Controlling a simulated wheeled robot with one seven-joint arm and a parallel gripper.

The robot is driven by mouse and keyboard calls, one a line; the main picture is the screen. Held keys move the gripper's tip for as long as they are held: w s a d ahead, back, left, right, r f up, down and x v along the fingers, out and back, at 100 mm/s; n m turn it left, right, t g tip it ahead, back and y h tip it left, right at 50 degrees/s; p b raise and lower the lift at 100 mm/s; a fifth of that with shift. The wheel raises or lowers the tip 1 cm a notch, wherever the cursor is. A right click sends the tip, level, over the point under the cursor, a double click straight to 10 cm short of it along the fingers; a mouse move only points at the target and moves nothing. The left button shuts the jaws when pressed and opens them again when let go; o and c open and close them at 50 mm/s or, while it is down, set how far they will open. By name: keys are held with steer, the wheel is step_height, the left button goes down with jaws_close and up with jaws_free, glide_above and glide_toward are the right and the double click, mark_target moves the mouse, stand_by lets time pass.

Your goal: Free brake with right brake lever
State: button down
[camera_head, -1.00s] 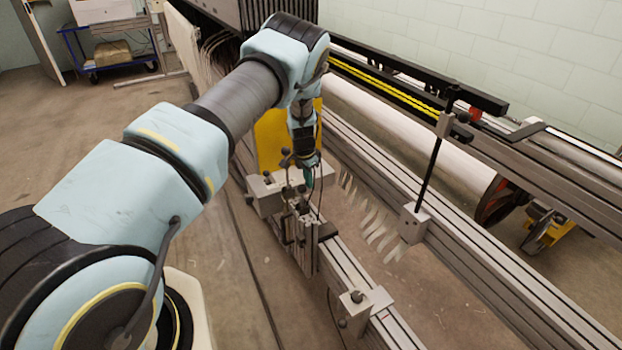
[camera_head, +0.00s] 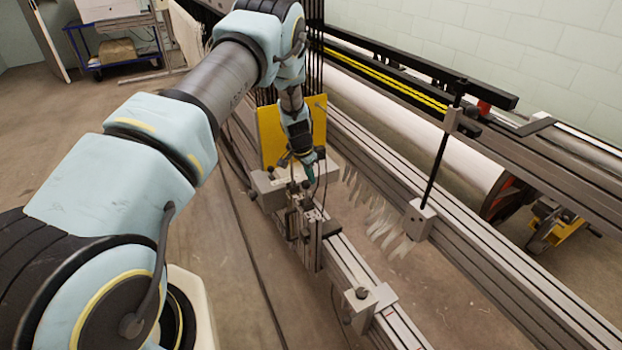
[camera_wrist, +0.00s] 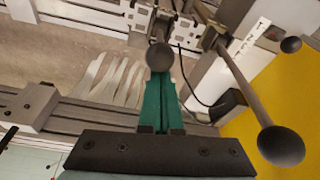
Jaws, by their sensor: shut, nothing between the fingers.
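My gripper (camera_head: 310,172) reaches down to the carriage block (camera_head: 266,187) on the rail, in front of the yellow plate (camera_head: 270,140). In the wrist view its green fingers (camera_wrist: 160,88) are together, with nothing between them. A lever with a round grey knob (camera_wrist: 159,56) stands at the fingertips; I cannot tell whether they touch it. A second lever (camera_wrist: 235,80) with a larger dark knob (camera_wrist: 281,146) slants down to the right, apart from the fingers. Which of these is the right brake lever is not clear. In the head view the levers are small and partly hidden by my gripper.
A grey rail (camera_head: 350,262) runs toward the front right with a small clamp block (camera_head: 358,304). A black upright rod (camera_head: 437,165) and thin pale strips (camera_head: 385,222) stand to the right. A black cable (camera_wrist: 195,92) hangs beside the fingers. Floor at left is open.

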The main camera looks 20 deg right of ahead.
steer(key=shift+a+f+b, duration=0.1)
steer(key=shift+a+b, duration=0.25)
steer(key=shift+a, duration=0.05)
steer(key=s+a+f+h+b, duration=0.1)
steer(key=a+f+b, duration=0.3)
steer(key=a+b, duration=0.6)
steer(key=shift+s+a+f+h+b, duration=0.2)
steer(key=shift+h+b, duration=0.2)
steer(key=shift+b, duration=1.15)
steer(key=shift+d, duration=0.1)
steer(key=w+d+r+p, duration=0.2)
steer(key=d+r, duration=0.1)
steer(key=r, duration=0.2)
steer(key=s+a+r+b, duration=0.1)
steer(key=a+r, duration=0.2)
steer(key=a, duration=0.5)
steer(key=shift+s+r+b, duration=0.25)
steer(key=shift+s+b, duration=0.05)
steer(key=shift+b, duration=0.1)
